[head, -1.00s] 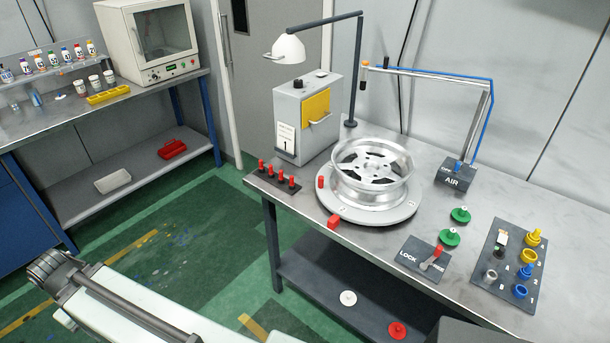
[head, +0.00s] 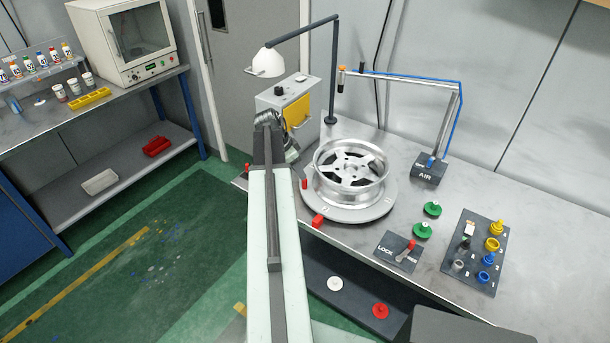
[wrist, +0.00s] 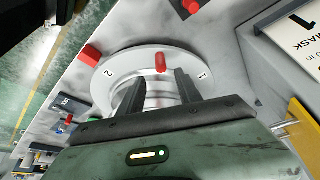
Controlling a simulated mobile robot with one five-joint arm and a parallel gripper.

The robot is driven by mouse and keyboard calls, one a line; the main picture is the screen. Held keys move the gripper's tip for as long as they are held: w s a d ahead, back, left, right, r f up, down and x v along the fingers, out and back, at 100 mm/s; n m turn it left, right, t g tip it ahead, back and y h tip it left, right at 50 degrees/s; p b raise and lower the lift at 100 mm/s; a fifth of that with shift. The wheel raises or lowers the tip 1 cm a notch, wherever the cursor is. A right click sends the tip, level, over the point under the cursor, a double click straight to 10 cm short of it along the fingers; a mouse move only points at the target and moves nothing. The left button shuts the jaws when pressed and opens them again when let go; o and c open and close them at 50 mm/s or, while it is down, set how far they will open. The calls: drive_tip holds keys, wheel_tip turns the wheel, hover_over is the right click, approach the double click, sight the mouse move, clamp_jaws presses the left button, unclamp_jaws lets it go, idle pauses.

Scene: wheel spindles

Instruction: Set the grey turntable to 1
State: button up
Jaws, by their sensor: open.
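The grey turntable (head: 375,209) is a round disc on the bench, with a silver wheel (head: 350,175) on top. A red peg (head: 304,184) stands on its rim, and a red block (head: 318,221) sits beside the rim at the bench's front edge. In the wrist view the turntable rim (wrist: 135,62) carries the numerals 2 (wrist: 108,73) and 1 (wrist: 203,75). The red block (wrist: 90,55) is nearest the 2. The red peg (wrist: 160,62) shows between my open fingertips (wrist: 157,76); I cannot tell whether they touch it. In the head view my arm hides the fingers.
A LOCK lever plate (head: 398,250) lies right of the turntable, by green knobs (head: 432,209). A grey cabinet with a yellow door (head: 298,110), a lamp (head: 268,62) and an AIR arm (head: 428,168) stand behind. A plate of coloured fittings (head: 474,252) lies further right.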

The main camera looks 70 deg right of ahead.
sight(304, 181)
drive_tip(key=b+x, duration=0.7)
drive_tip(key=shift+w+a+f, duration=0.1)
drive_tip(key=shift+f, duration=0.1)
drive_tip(key=shift+f+b, duration=0.3)
drive_tip(key=shift+f, duration=0.05)
drive_tip(key=shift+r, duration=0.1)
clamp_jaws()
idle(0.8)
